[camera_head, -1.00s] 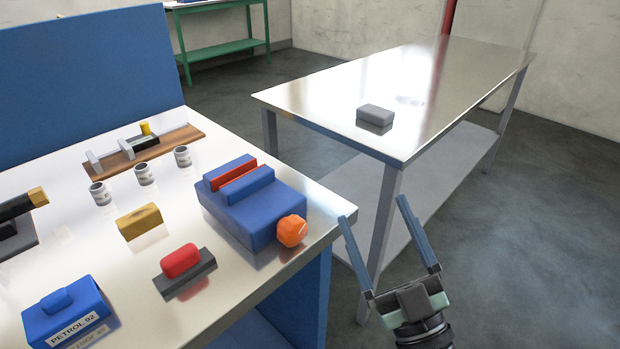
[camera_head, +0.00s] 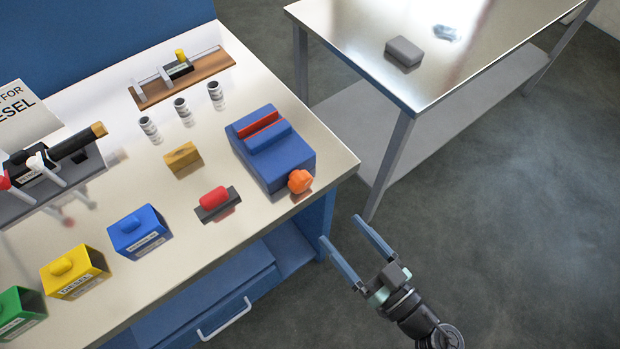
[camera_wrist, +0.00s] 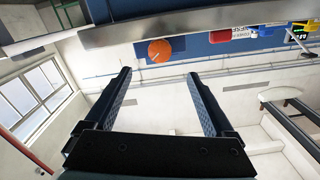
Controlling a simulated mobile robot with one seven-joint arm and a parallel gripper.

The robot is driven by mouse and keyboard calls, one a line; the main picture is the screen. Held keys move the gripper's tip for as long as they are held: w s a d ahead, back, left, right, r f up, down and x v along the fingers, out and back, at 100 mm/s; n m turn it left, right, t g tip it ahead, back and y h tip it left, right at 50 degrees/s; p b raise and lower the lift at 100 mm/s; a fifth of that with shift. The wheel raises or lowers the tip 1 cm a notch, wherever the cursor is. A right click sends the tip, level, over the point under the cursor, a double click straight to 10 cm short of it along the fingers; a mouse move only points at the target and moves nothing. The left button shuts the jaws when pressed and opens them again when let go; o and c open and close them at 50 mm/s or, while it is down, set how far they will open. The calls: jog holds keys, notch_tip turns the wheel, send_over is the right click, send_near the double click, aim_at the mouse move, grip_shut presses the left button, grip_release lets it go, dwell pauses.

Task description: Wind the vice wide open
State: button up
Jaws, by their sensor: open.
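The blue vice (camera_head: 274,152) stands at the right end of the workbench (camera_head: 185,245), with red jaw faces (camera_head: 257,131) close together. Its orange knob (camera_head: 300,181) is on the front side, near the bench's edge; it also shows in the wrist view as an orange disc (camera_wrist: 159,51). My gripper (camera_head: 341,240) is open and empty, off the bench's front edge, below and to the right of the orange knob and apart from it. In the wrist view my open fingers (camera_wrist: 158,75) stand to either side below the knob.
A red-topped grey block (camera_head: 215,202), a yellow block (camera_head: 182,159) and several small cans (camera_head: 181,110) stand left of the vice. Blue, yellow and green fuel boxes line the front edge. A steel table (camera_head: 445,22) with a grey block (camera_head: 404,52) stands behind right. Floor (camera_head: 480,210) is clear.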

aim_at(304, 186)
jog(key=x, duration=1.2)
jog(key=c, duration=1.4)
